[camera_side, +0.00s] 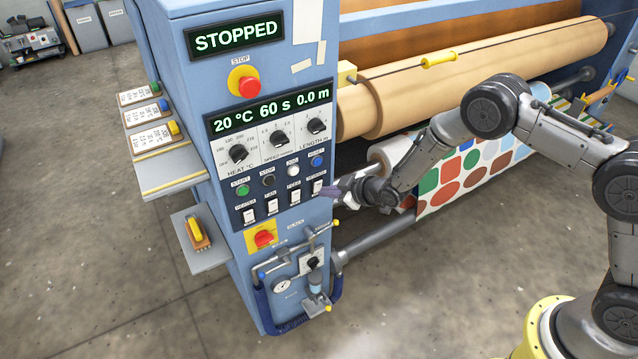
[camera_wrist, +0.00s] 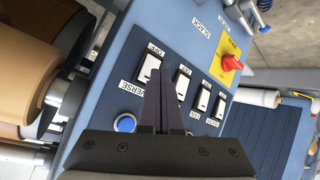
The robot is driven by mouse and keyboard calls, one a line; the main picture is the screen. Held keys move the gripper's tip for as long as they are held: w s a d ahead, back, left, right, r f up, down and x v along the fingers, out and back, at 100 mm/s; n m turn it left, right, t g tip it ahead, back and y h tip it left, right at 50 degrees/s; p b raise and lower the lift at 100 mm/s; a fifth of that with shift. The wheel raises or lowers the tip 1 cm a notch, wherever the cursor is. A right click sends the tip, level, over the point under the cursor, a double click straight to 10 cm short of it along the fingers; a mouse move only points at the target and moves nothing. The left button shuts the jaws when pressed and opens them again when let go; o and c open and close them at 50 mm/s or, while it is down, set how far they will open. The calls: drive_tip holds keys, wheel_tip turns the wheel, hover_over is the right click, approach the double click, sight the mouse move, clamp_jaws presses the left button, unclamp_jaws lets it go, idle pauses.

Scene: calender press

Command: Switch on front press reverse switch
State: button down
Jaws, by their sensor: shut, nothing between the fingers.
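The reverse switch (camera_side: 317,188) is a white rocker at the right end of the switch row on the blue front press panel. In the wrist view the reverse switch (camera_wrist: 149,68) shows beside an OFF label and a partly covered label reading "VERSE". My gripper (camera_side: 334,193) is shut and empty, just right of this switch in the side view. In the wrist view the closed fingertips of my gripper (camera_wrist: 160,77) overlap the switch's edge. I cannot tell whether they touch it or which way the rocker is set.
Feed (camera_side: 294,197), fan (camera_side: 271,206) and heater (camera_side: 248,216) switches stand in the same row. A blue button (camera_wrist: 125,123) and a red knob on yellow (camera_wrist: 232,62) are nearby. The display (camera_side: 233,39) reads STOPPED. A roll (camera_side: 395,152) lies behind my gripper.

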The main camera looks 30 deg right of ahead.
drive_tip(key=shift+w, duration=0.1)
idle(0.5)
drive_tip(key=shift+w, duration=0.35)
drive_tip(key=shift+w+r, duration=0.1)
drive_tip(key=shift+w, duration=0.2)
idle(0.5)
drive_tip(key=shift+s, duration=0.2)
drive_tip(key=shift+s, duration=0.55)
drive_tip(key=s, duration=0.2)
drive_tip(key=s+f, duration=0.1)
drive_tip(key=s, duration=0.2)
idle(0.6)
